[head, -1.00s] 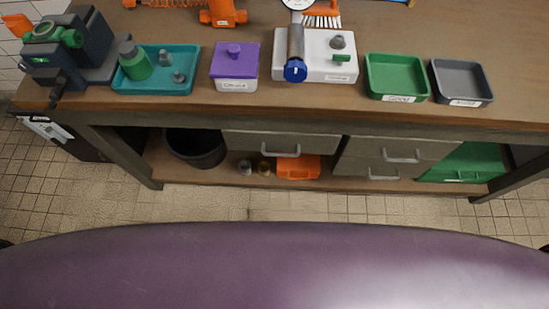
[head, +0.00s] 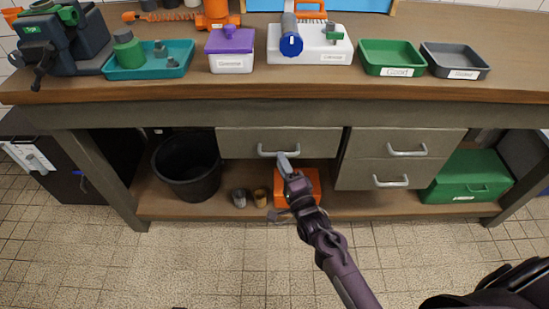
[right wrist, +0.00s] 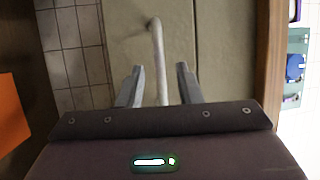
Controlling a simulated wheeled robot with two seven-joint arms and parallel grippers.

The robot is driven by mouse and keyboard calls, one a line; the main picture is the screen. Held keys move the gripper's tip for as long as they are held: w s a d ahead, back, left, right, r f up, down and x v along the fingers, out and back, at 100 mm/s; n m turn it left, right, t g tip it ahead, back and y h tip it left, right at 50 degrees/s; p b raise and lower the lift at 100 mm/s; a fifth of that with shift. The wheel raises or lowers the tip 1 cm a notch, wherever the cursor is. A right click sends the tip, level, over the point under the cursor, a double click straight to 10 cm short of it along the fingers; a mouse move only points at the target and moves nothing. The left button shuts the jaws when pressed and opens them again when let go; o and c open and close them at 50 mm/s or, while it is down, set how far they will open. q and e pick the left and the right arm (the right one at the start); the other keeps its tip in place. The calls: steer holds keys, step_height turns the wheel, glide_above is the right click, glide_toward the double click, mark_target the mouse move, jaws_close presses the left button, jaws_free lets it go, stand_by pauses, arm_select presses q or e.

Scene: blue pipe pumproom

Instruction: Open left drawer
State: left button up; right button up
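The left drawer (head: 240,144) is a wide grey drawer under the left part of the workbench. It looks closed. Its pale bar handle (head: 265,153) is on the front. My right gripper (head: 284,160) is at the right end of this handle. In the right wrist view the right gripper (right wrist: 158,82) is open, with one finger on each side of the handle (right wrist: 158,50). A gap shows between the bar and each finger. My left gripper is not in view.
Two stacked drawers (head: 365,160) are to the right. An orange box (head: 312,187), a black bucket (head: 187,168) and a green box (head: 468,178) sit on the lower shelf. Trays and devices stand on the bench top (head: 330,88). The tiled floor in front is clear.

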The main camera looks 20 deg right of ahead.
steer(key=shift+x, duration=1.95)
jaws_close()
steer(key=shift+f, duration=0.1)
